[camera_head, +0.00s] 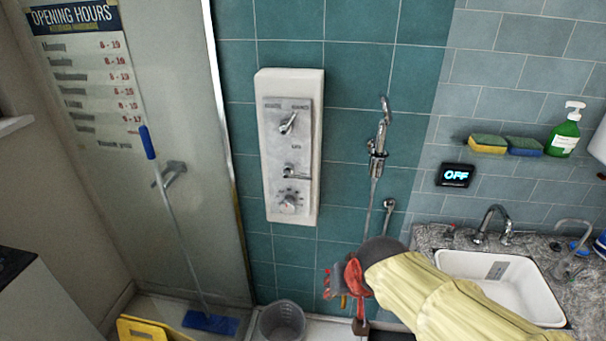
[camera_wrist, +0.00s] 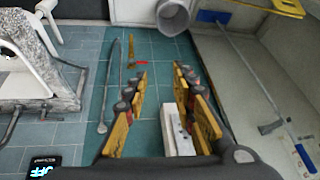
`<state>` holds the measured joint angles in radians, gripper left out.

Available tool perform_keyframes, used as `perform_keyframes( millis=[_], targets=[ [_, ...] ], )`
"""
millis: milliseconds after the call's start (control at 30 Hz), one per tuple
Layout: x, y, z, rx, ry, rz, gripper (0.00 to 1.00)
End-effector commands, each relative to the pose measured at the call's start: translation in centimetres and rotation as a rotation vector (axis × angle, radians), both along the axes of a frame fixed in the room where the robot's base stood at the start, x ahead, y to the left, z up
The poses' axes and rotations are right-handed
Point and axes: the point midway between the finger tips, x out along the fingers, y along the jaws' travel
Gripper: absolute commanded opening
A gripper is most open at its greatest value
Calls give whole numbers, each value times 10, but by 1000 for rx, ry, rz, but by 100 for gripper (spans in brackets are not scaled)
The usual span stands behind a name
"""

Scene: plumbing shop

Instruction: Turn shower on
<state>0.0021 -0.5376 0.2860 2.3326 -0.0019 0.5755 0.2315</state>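A white shower panel (camera_head: 265,150) with a grey metal face is mounted on the teal tiled wall. It has a top lever (camera_head: 288,123), a middle lever (camera_head: 295,173) and a round dial (camera_head: 289,202) below. A hand shower (camera_head: 380,140) hangs to its right. A small black display (camera_head: 456,175) reads "OFF". My gripper (camera_head: 342,288) is below and right of the panel, apart from it. In the wrist view my gripper (camera_wrist: 159,76) is open and empty. The panel (camera_wrist: 177,138) shows between its fingers there, partly hidden by the right one.
A sink (camera_head: 500,285) with a tap and counter is at right; sponges (camera_head: 487,144) and a green soap bottle (camera_head: 564,135) are above. A grey bucket (camera_head: 282,322), a blue squeegee (camera_head: 210,322) and a yellow object (camera_head: 140,328) are low down. A glass screen (camera_head: 185,80) stands left.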

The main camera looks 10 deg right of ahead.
Motion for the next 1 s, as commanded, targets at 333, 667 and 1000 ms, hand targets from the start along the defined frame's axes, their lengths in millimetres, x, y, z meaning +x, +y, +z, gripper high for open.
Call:
perform_keyframes(
  millis=[333,667,1000],
  targets=[
    [111,-1,-22,188,-193,-286,26],
    [223,-1,-8,603,-541,-617,26],
    [273,0,56,1113,-800,-782,26]
  ],
)
